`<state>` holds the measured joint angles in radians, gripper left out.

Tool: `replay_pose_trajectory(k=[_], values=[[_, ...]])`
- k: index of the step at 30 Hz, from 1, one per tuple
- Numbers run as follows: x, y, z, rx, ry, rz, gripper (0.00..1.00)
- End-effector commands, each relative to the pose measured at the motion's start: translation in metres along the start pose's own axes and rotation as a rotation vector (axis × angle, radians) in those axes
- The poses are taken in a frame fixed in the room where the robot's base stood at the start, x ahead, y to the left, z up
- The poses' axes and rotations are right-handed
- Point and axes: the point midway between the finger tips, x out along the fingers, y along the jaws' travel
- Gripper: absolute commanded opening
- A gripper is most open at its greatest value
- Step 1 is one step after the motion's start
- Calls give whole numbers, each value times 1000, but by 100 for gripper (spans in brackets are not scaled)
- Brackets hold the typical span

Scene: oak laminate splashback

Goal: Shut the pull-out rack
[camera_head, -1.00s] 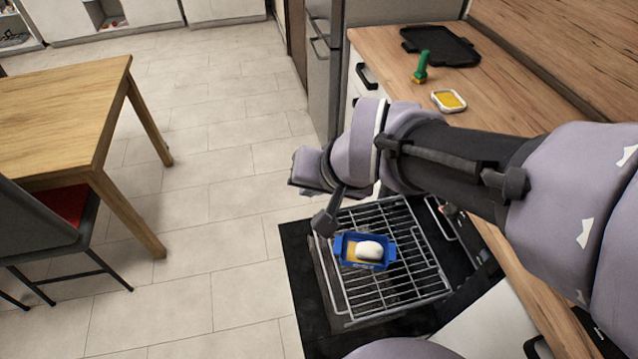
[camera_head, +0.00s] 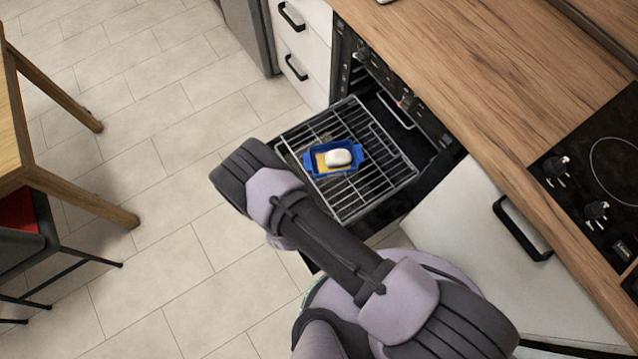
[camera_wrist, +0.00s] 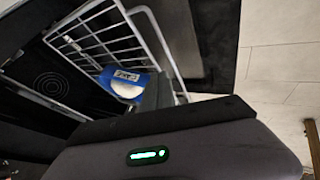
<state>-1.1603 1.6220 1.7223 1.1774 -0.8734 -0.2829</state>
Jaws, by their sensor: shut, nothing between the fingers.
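The pull-out rack (camera_head: 388,172), a silver wire grid, stands out of the dark oven (camera_head: 385,75) under the counter. A blue dish (camera_head: 318,172) with a white rounded item (camera_head: 338,158) rests on it. My arm crosses from the bottom of the head view to the rack's outer left side. My gripper (camera_wrist: 160,118) is shut and empty. Its fingertips are hidden behind my wrist in the head view. In the wrist view the rack (camera_wrist: 150,28) and the blue dish (camera_wrist: 150,95) lie just beyond the gripper. I cannot tell whether it touches the rack.
The wooden counter (camera_head: 450,60) runs above the oven, with a black hob (camera_head: 600,185) at right. White drawers (camera_head: 300,45) stand beyond the oven and a white cabinet front (camera_head: 470,240) on the near side. The tiled floor (camera_head: 170,100) is clear up to the table (camera_head: 75,190).

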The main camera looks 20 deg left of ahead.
Motion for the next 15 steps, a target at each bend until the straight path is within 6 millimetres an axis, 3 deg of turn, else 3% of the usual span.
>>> replay_pose_trajectory(k=[9,15], values=[[66,-1,2,5,-2,0,0],[89,-1,1,3,-2,-1,0]])
